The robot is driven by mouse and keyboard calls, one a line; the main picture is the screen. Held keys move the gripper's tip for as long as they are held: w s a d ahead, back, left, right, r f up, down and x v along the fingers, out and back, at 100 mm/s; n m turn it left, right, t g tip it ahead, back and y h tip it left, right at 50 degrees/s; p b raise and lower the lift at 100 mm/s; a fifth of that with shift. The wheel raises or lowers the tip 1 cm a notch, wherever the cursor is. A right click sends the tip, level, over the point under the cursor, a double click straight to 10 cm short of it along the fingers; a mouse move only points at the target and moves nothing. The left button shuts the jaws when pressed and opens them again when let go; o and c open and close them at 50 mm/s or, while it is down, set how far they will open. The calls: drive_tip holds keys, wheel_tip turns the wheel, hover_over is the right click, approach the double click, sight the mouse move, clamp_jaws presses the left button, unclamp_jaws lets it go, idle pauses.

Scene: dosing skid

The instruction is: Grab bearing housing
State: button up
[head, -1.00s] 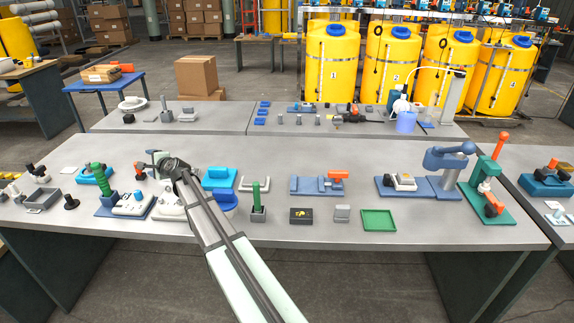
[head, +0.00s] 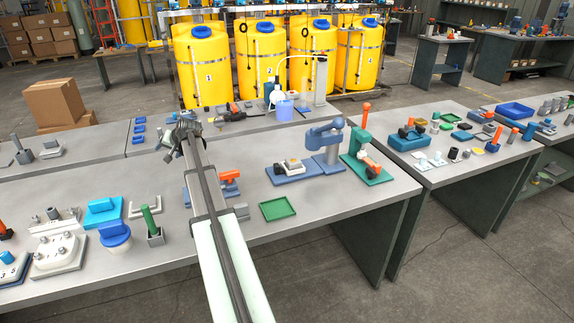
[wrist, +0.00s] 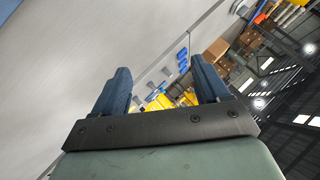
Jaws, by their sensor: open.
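My gripper (head: 180,137) is held above the benches, near the edge between the front and rear tops. In the wrist view its two dark blue fingers (wrist: 163,85) are apart with nothing between them. I cannot tell for sure which part is the bearing housing. On the front bench (head: 225,172) stand a blue block (head: 103,212), a small light part on a blue fixture (head: 292,166), and an orange-topped part (head: 229,176) partly hidden by my arm. My gripper touches none of these.
A green tray (head: 278,209) lies near the front edge. A blue clamp stand (head: 326,140) and a green press (head: 366,160) rise to its right. A side bench (head: 425,170) at the right carries several parts. Yellow tanks (head: 206,70) stand behind.

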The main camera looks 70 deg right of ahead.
drive_tip(key=s+d+r+n+g+h, duration=0.1)
drive_tip(key=s+d+g, duration=0.1)
drive_tip(key=s+d, duration=0.7)
drive_tip(key=s+d+r+n+g, duration=0.1)
drive_tip(key=s+d, duration=0.5)
drive_tip(key=s, duration=0.5)
drive_tip(key=n+g, duration=0.1)
drive_tip(key=g, duration=0.3)
hover_over(293, 160)
drive_tip(key=s, duration=0.1)
drive_tip(key=f, duration=0.4)
drive_tip(key=a+f, duration=0.1)
drive_tip(key=f, duration=0.1)
drive_tip(key=shift+f, duration=0.2)
drive_tip(key=shift+s+a+x, duration=0.1)
drive_tip(key=shift+x, duration=1.25)
drive_tip(key=shift+s+a+x, duration=0.15)
drive_tip(key=shift+x, duration=1.2)
drive_tip(key=c, duration=1.1)
drive_tip(key=shift+r, duration=0.1)
